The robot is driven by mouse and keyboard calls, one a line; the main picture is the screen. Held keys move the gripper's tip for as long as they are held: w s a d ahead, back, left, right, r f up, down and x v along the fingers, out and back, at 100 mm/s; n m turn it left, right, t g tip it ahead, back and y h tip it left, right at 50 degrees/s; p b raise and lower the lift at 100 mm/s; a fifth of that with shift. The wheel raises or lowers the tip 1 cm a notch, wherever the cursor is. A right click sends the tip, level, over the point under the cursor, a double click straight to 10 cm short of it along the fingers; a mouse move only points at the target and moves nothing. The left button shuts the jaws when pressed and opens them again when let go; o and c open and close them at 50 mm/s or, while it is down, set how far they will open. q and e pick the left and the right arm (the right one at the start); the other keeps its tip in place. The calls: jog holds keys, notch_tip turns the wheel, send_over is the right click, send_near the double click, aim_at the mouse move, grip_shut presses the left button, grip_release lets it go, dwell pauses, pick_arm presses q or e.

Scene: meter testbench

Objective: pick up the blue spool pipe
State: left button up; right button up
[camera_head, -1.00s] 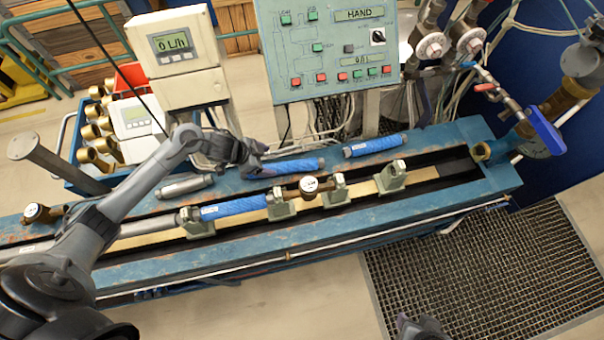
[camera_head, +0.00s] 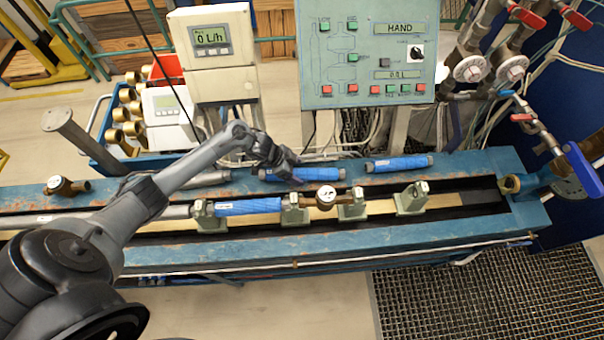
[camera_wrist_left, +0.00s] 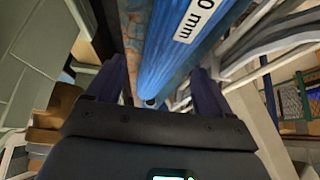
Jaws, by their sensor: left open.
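Three blue spool pipes are in the head view. One (camera_head: 305,174) lies on the bench's back ledge, partly covered by my left gripper (camera_head: 287,166). Another (camera_head: 398,163) lies farther right on the ledge, and a third (camera_head: 250,207) sits in the bench clamps. My left gripper is open at the first pipe. In the left wrist view, a blue pipe (camera_wrist_left: 165,62) with a white label runs between the two spread fingers of my left gripper (camera_wrist_left: 163,80). I cannot tell whether the fingers touch it. My right gripper is not in view.
The blue testbench (camera_head: 400,240) has a round meter (camera_head: 326,196) between clamps. A grey pipe (camera_head: 207,179) lies left on the ledge. A control panel (camera_head: 368,50) and a display box (camera_head: 212,40) stand behind. Valves (camera_head: 490,70) are at the right.

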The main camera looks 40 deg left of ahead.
pick_arm(q)
jog(key=shift+x, duration=1.15)
jog(key=shift+c, duration=0.3)
grip_shut()
